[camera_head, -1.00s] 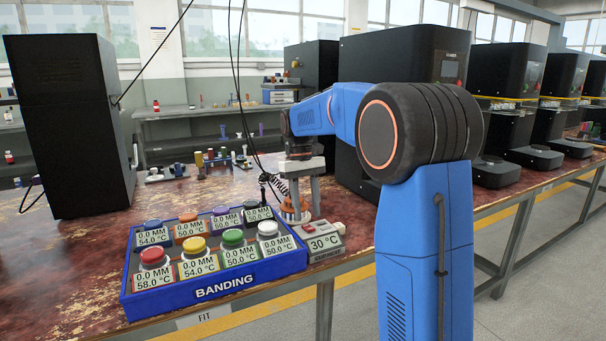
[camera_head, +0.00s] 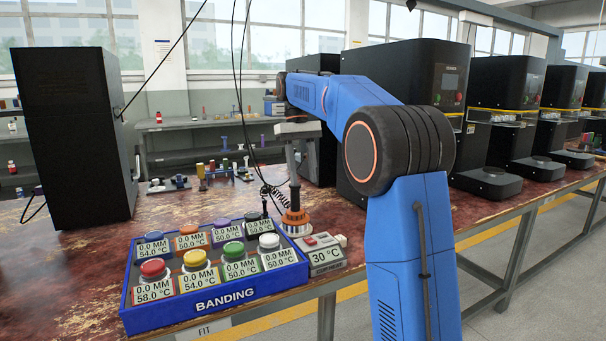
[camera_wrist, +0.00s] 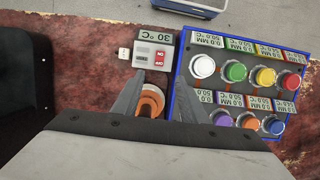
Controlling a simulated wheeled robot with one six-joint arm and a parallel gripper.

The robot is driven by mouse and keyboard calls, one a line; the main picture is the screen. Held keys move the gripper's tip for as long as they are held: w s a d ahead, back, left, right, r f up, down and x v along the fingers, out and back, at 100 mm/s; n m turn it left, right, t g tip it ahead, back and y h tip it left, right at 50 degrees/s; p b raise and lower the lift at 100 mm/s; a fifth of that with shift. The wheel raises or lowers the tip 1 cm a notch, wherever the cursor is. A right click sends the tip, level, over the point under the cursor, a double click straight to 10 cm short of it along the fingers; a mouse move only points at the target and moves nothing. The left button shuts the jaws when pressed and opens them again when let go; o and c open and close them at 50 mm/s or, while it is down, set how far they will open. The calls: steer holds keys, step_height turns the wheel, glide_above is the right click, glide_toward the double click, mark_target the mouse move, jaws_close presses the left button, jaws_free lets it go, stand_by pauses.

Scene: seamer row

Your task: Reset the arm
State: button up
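My gripper (camera_head: 292,182) hangs from my blue arm above the worn red table, just above and behind an orange-ringed round fixture (camera_head: 294,221). In the wrist view my gripper's fingers (camera_wrist: 155,108) stand apart with nothing between their tips. The orange ring (camera_wrist: 151,102) shows below and between them, beside the left finger. Whether the fingers touch it cannot be told.
A blue BANDING tray (camera_head: 222,302) with several coloured, labelled knobs stands left of the fixture. A small 30 °C switch box (camera_head: 324,254) is beside it. A black cabinet (camera_head: 75,130) stands at left, and black machines (camera_head: 500,120) line the right.

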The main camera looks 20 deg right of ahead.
stand_by(0.4)
steer(key=s+a+f+t, duration=0.2)
steer(key=s+f, duration=0.1)
steer(key=s, duration=0.7)
steer(key=s+a+f+t, duration=0.2)
steer(key=s+f, duration=0.1)
steer(key=s, duration=0.7)
steer(key=s+a+f+t, duration=0.2)
steer(key=s+f+t, duration=0.1)
steer(key=s+f, duration=1.3)
steer(key=shift+s+a+t, duration=0.25)
steer(key=shift+s+t, duration=0.15)
steer(key=shift+s, duration=0.5)
steer(key=shift+f, duration=0.1)
